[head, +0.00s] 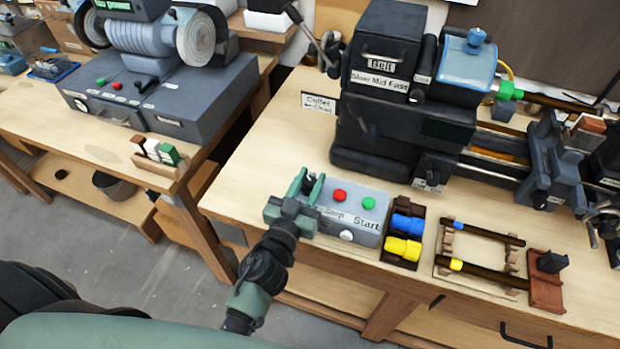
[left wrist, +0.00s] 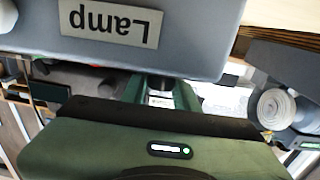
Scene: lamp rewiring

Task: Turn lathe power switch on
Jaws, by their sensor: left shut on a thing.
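The grey lathe control box (head: 362,238) stands at the front edge of the workbench, with a red button (head: 338,196), a green button (head: 369,203) and Stop and Start labels. A dark switch (head: 308,184) shows at its left end, mostly hidden by my fingers. My left gripper (head: 305,187) reaches over this end and is shut on the dark switch. The switch's on or off position cannot be told. In the left wrist view the box's side (left wrist: 190,40) with an upside-down Lamp label fills the top, with my gripper below it. My right gripper is not in view.
The black lathe (head: 385,125) stands behind the box. Blue and yellow pieces in a dark holder (head: 403,237) stand close to its right, then a rack with dark rods (head: 480,272). A second bench with a grinder (head: 165,90) is at left, across a gap.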

